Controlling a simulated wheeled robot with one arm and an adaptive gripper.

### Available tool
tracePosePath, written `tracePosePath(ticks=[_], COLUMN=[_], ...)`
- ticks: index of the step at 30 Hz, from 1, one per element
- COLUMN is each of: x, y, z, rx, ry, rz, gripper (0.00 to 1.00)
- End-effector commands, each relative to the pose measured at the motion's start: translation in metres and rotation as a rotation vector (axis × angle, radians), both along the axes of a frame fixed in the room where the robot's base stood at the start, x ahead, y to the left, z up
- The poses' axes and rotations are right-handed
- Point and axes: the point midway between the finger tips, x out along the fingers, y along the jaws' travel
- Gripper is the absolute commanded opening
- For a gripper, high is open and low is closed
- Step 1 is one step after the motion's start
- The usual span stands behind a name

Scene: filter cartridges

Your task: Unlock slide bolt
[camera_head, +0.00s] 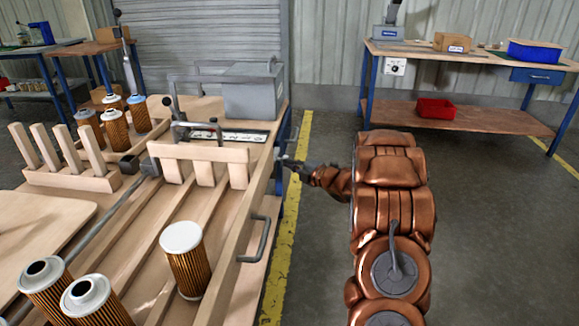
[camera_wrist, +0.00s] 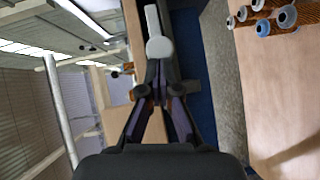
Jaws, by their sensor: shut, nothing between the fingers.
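My gripper (camera_head: 293,164) is at the right side of the wooden bench, beside small dark hardware (camera_head: 279,152) on the bench's side that looks like the slide bolt. In the wrist view my gripper (camera_wrist: 160,78) has its fingertips together with nothing between them. A pale grey rounded knob with a bar (camera_wrist: 159,47) appears just beyond the fingertips and partly behind them. I cannot tell whether the tips touch it, nor how far the bolt is drawn.
The wooden bench (camera_head: 246,215) carries a grey side handle (camera_head: 254,240), a wooden slatted gate (camera_head: 206,153) with a metal handle, and a grey box (camera_head: 252,97). A white-capped filter cartridge (camera_head: 184,262) stands in a lane.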

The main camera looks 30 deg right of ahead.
Motion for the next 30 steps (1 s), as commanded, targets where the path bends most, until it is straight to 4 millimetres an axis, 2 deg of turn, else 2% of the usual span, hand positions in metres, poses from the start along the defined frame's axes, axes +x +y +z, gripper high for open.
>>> tracePosePath(ticks=[4,10,22,30], x=[0.014,0.019,0.018,0.003], y=[-0.011,-0.015,-0.012,-0.001], z=[0.003,0.001,0.002,0.003], rx=[-0.002,0.001,0.000,0.000], ry=[-0.004,-0.002,-0.004,-0.002], rz=[0.001,0.001,0.002,0.000], gripper=[0.00,0.00,0.00,0.00])
